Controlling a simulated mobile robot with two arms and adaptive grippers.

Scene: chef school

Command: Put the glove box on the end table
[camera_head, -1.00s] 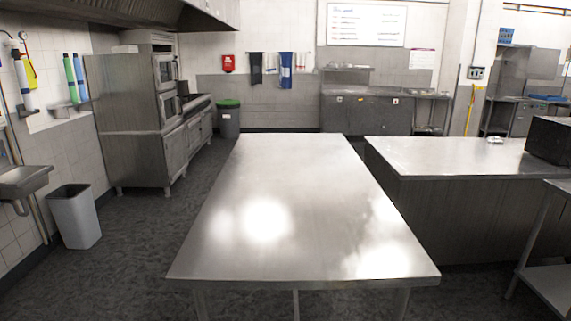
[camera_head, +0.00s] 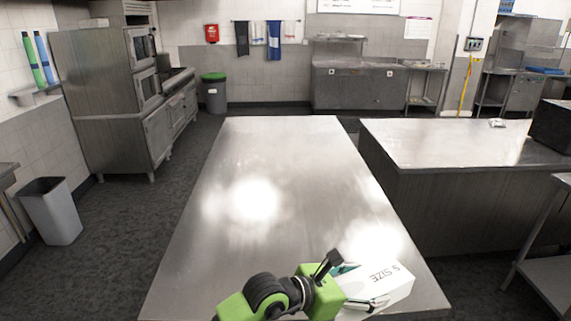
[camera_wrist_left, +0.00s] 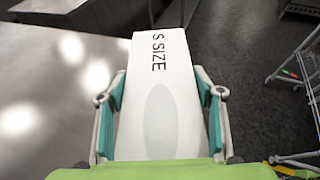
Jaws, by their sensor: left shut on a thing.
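The glove box is a white box marked "S SIZE" (camera_head: 388,284), at the near right end of a steel table (camera_head: 290,160) in the head view. My left gripper (camera_head: 352,284) is shut on it. In the left wrist view the box (camera_wrist_left: 165,65) lies between the two teal-padded fingers (camera_wrist_left: 160,115), which press on its sides, and it reaches past the fingertips. I cannot tell whether the box touches the tabletop or hangs above it. My right gripper is not in view. I cannot tell which table is the end table.
The steel table is otherwise bare. A second steel counter (camera_head: 440,142) stands to its right, with a dark box (camera_head: 552,126) on it. A grey bin (camera_head: 50,212) stands at the left. Dark floor is free left of the table. A wire trolley (camera_wrist_left: 300,75) shows in the left wrist view.

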